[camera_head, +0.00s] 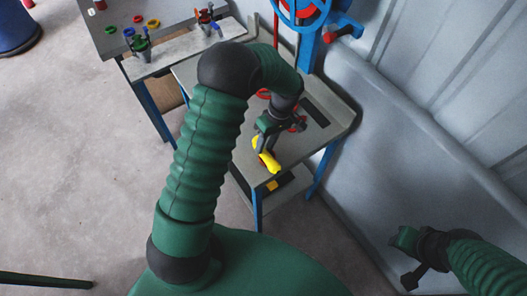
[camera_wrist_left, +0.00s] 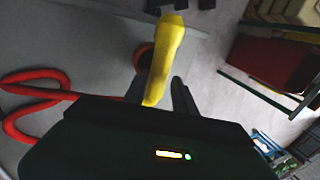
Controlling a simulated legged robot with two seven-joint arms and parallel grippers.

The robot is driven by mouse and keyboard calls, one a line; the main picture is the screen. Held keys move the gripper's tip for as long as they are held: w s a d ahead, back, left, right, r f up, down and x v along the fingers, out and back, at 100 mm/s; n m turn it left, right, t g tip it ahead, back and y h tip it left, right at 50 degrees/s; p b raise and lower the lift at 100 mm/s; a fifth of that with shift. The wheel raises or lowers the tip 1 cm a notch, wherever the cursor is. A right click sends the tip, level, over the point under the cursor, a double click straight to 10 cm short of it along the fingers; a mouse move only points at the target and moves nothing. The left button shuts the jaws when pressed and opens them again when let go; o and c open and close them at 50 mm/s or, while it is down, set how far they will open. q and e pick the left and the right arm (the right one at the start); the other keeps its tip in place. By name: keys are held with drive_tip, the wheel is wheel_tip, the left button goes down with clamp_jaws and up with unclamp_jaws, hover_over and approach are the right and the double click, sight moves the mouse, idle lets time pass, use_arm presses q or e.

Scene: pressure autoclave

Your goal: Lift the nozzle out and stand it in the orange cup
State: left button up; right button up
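The yellow nozzle (camera_head: 269,161) is tilted at the front part of the small grey worktable, just below my left gripper (camera_head: 262,143) in the head view. In the left wrist view the nozzle (camera_wrist_left: 162,58) runs up between and past the two dark fingers of my left gripper (camera_wrist_left: 160,92). The fingers stand apart, with a gap between the nozzle and the right-hand finger. A dark-centred round thing with an orange-red rim (camera_wrist_left: 145,56) is partly hidden behind the nozzle; I cannot tell whether it is the orange cup. My right gripper (camera_head: 408,258) is by the grey wall, away from the table.
A red hose (camera_wrist_left: 35,92) loops over the table's surface (camera_head: 290,153). A blue press with a handwheel (camera_head: 300,12) stands behind. A second bench at the left carries coloured rings (camera_head: 137,21) and a tool holder (camera_head: 140,45).

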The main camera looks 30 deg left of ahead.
sight(267, 153)
use_arm(q)
drive_tip(key=shift+s+d+f, duration=0.1)
drive_tip(key=shift+s+f, duration=0.15)
drive_tip(key=shift+f, duration=0.3)
drive_tip(key=shift+s+d+f, duration=0.1)
drive_tip(key=shift+s+f, duration=0.15)
drive_tip(key=shift+f, duration=0.3)
drive_tip(key=shift+w+d+f, duration=0.1)
drive_tip(key=shift+w+d, duration=0.05)
drive_tip(key=shift+d, duration=0.15)
drive_tip(key=c, duration=0.3)
drive_tip(key=shift+a, duration=0.35)
clamp_jaws()
drive_tip(key=shift+d, duration=0.15)
